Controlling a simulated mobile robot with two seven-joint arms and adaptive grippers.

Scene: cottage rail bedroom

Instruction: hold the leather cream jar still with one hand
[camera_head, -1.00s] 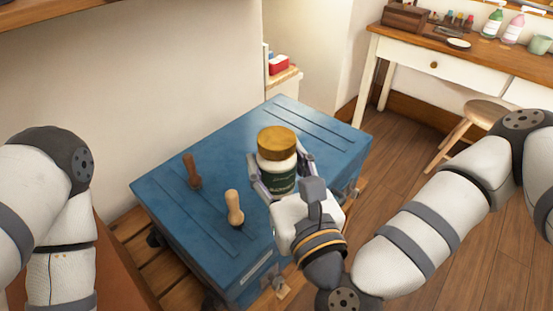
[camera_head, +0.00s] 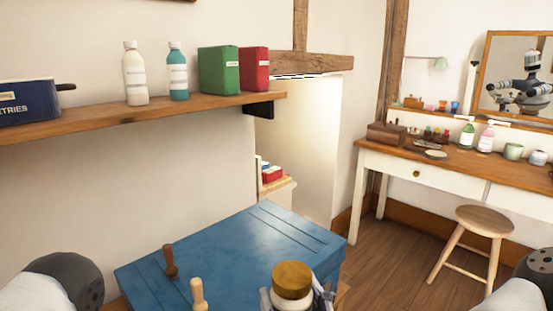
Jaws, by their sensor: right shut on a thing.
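The leather cream jar (camera_head: 292,281), with a gold lid and a pale body, shows at the bottom edge of the head view, in front of the near right part of the blue trunk top (camera_head: 245,250). Its lower part is cut off by the frame, so I cannot tell if it rests on the trunk. My right gripper (camera_head: 296,299) is shut on the jar, with parts of its fingers on both sides below the lid. My left gripper is out of view; only my left arm shows at the lower left.
A dark brown wooden peg-like handle (camera_head: 170,262) and a light one (camera_head: 198,294) stand on the trunk, left of the jar. A wall shelf (camera_head: 150,112) holds bottles and boxes. A dressing table (camera_head: 450,170) and a stool (camera_head: 484,220) stand at the right, with bare floor before them.

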